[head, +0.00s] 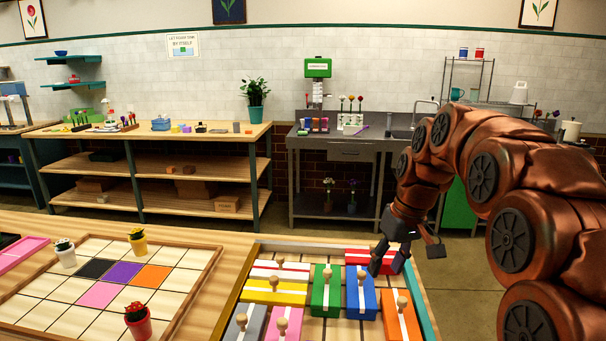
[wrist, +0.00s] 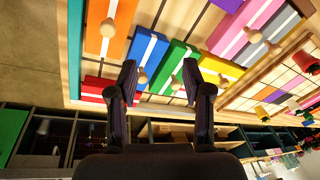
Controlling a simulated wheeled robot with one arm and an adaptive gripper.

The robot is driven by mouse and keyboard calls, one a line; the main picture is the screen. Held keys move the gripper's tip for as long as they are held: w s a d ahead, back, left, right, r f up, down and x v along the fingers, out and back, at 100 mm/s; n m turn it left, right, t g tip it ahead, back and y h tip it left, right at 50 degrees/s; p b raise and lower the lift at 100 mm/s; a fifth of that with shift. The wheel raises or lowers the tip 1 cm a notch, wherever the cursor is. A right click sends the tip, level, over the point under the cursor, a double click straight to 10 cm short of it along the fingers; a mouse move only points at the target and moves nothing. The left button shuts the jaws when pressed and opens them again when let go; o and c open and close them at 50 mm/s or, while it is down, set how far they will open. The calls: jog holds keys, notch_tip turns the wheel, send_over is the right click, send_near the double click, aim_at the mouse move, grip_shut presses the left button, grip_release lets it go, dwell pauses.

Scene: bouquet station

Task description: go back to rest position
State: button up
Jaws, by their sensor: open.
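My gripper (head: 407,258) is open at the far right end of a wooden tray (head: 226,305) of coloured blocks with round knobs. In the wrist view its two fingers (wrist: 160,80) are spread, with nothing held between them. In the head view one finger reaches down in front of the red block (head: 357,256) at the tray's far right corner. The blue block (head: 361,292) and the green block (head: 327,291) lie nearer to me. I cannot tell whether the fingers touch any block.
An orange block (head: 401,322) and a yellow block (head: 274,292) are also in the tray. Left of it a gridded board (head: 60,318) holds small flower pots, including a red pot (head: 138,324). A grey sink counter (head: 345,140) stands beyond, with open floor between.

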jog(key=s+f+m+g+h+p, duration=0.1)
jog(key=s+f, duration=0.3)
jog(key=s, duration=1.3)
jog(key=s+d+f+m+g+h+p, duration=0.1)
jog(key=s+f+m+p, duration=0.1)
jog(key=s, duration=1.5)
notch_tip(320, 180, down, 2)
jog(key=shift+s+f+m+g, duration=0.2)
jog(key=shift+s+m+g, duration=0.2)
jog(key=shift+m, duration=0.1)
